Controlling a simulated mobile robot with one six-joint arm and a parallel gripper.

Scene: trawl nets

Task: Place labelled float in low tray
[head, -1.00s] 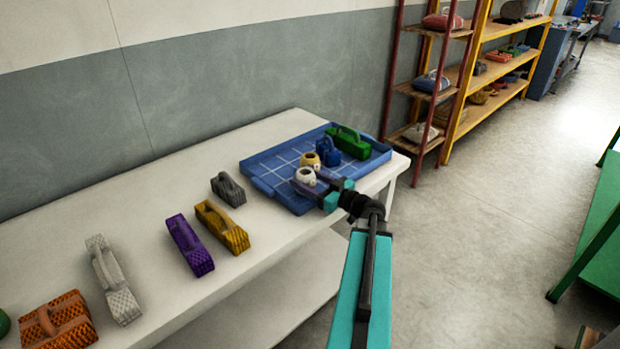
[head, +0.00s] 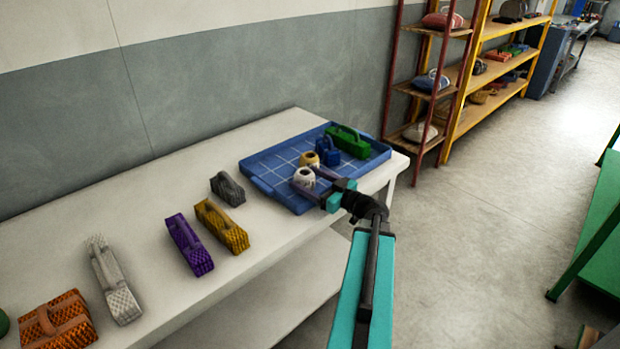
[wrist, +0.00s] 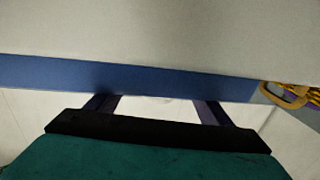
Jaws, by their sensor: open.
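The low tray (head: 262,178) is blue with a grid floor and lies at the right end of the white table. A white float (head: 304,177) with a dark hole is at the tray's front part. A yellow float (head: 309,159) sits just behind it in the tray. I cannot read a label on either. My gripper (head: 313,183) is open at the white float, its fingers low over the tray's front edge; contact is unclear. In the wrist view the fingers (wrist: 157,108) are apart, with a pale patch between them, and the tray's blue wall crosses ahead.
A blue block (head: 328,152) and a green handled block (head: 350,143) stand in the tray's back right. Grey (head: 228,189), yellow (head: 222,226) and purple (head: 189,245) handled bundles line the table to the left. The tray's left part is clear.

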